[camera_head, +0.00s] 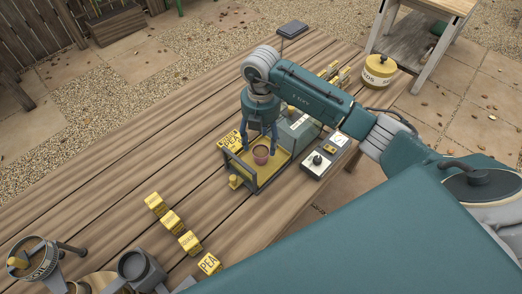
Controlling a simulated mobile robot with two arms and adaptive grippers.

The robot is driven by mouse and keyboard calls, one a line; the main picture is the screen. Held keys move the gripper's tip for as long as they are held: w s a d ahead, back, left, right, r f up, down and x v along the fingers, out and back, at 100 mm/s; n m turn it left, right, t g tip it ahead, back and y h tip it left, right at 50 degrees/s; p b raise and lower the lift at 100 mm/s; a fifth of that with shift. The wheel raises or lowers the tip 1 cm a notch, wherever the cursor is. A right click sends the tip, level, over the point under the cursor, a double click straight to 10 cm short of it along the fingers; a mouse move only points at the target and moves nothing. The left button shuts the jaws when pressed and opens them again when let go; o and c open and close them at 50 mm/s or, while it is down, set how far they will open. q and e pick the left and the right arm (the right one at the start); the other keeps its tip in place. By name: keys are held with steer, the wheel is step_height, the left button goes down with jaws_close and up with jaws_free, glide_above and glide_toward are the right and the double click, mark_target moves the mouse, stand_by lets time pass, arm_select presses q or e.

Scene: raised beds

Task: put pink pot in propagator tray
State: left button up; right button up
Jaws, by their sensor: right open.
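The small pink pot (261,155) is upright inside the propagator tray (262,183), a box with a yellow floor and dark low walls. It appears to stand on the tray's floor. My right gripper (261,149) points down over the tray and is open. Its two fingers are on either side of the pot, close to its rim; I cannot tell whether they touch it. My left gripper is not in view.
Yellow lettered blocks (171,220) lie in a row at the front left. A control box with a knob (317,160) stands right of the tray. A yellow tin (379,70) sits at the table's far right edge. A grey cup (134,266) is at the lower left.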

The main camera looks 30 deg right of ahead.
step_height(320, 180, up, 7)
steer(key=b, duration=0.1)
steer(key=shift+f, duration=0.2)
steer(key=shift+s+f, duration=0.1)
stand_by(0.4)
